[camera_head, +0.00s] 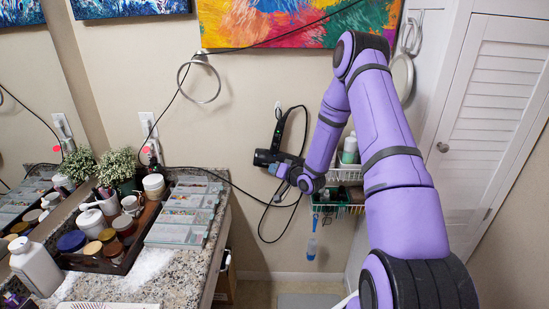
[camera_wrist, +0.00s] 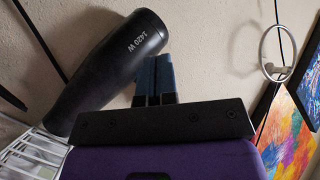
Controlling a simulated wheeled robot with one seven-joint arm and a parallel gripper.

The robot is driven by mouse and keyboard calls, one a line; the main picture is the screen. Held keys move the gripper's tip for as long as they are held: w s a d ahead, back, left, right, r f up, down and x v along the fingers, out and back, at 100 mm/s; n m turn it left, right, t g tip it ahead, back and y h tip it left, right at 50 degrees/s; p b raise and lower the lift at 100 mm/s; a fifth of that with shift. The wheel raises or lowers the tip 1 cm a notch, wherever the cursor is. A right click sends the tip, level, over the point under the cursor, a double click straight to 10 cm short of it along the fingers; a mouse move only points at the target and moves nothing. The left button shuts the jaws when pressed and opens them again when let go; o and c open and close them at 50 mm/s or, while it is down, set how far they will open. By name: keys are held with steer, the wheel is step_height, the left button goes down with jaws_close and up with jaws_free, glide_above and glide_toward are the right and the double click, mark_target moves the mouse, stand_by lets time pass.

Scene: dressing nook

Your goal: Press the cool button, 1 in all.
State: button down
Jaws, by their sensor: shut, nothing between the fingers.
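A black hair dryer (camera_head: 265,157) hangs on the wall in the middle of the head view, with its handle upward and its cord looping down. In the wrist view its dark barrel (camera_wrist: 112,72), marked "1420 W", lies slantwise at the left. My gripper (camera_head: 279,169) is at the dryer, just below its barrel in the head view. In the wrist view the gripper's blue-grey fingers (camera_wrist: 155,62) are together and empty, close beside the barrel's right end. I cannot tell whether they touch it. I cannot make out the cool button in either view.
A wire rack (camera_head: 345,197) with bottles hangs right of the dryer, close to my wrist; it also shows in the wrist view (camera_wrist: 35,152). A towel ring (camera_head: 199,83) is on the wall. A granite counter (camera_head: 150,270) with a crowded tray stands left. A white door (camera_head: 490,130) is right.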

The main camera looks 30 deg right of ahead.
mark_target(271, 157)
steer(key=shift+w+d+f, duration=0.1)
steer(key=shift+w+d, duration=0.45)
steer(key=shift+w, duration=0.3)
steer(key=shift+w+d+f, duration=0.1)
steer(key=shift+w+d, duration=0.45)
steer(key=shift+w, duration=0.25)
steer(key=shift+w+d+f, duration=0.1)
steer(key=shift+w+d, duration=0.45)
steer(key=shift+w, duration=0.3)
steer(key=shift+w+d, duration=0.1)
steer(key=shift+w+d, duration=0.15)
steer(key=shift+w, duration=0.05)
steer(key=shift+w, duration=0.1)
stand_by(0.6)
steer(key=shift+w+d+r, duration=0.3)
steer(key=shift+w+d, duration=0.05)
stand_by(1.0)
steer(key=shift+s+a+f, duration=0.2)
steer(key=shift+s+a, duration=0.15)
steer(key=shift+s, duration=0.1)
steer(key=shift+s+a+r, duration=0.1)
steer(key=shift+s+a, duration=0.6)
steer(key=shift+s, duration=0.35)
steer(key=shift+s+a+r, duration=0.1)
steer(key=shift+s+a, duration=0.6)
steer(key=shift+s, duration=0.35)
